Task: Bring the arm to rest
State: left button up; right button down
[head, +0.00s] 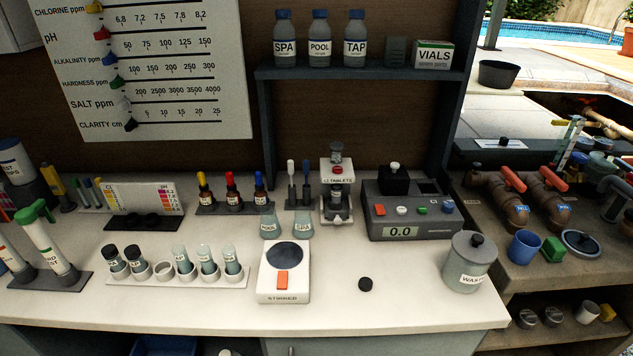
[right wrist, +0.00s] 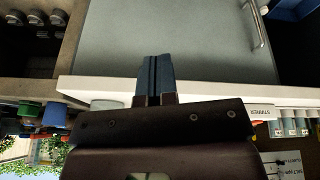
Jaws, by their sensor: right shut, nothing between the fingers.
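My right gripper (right wrist: 153,62) shows in the right wrist view, its two dark blue-grey fingers pressed together with nothing between them. That view is turned upside down. The fingers appear in front of the grey cabinet door (right wrist: 200,45) and the white counter edge (right wrist: 215,92). I cannot tell how far they are from the door. Neither arm shows in the head view, and my left gripper is in no view.
The white counter (head: 420,290) holds a stirrer (head: 283,292), a vial rack (head: 165,281), a meter (head: 400,232), a waste jar (head: 468,265) and a loose black cap (head: 366,284). Pipes with red valves (head: 515,181) stand at right. The counter front is clear.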

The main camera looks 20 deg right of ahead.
jog(key=w+f+t, duration=0.7)
jog(key=f, duration=0.3)
jog(key=shift+w+n+t+y, duration=0.15)
jog(key=shift+n+t+y, duration=0.15)
jog(key=shift+n+t, duration=0.1)
dwell(0.6)
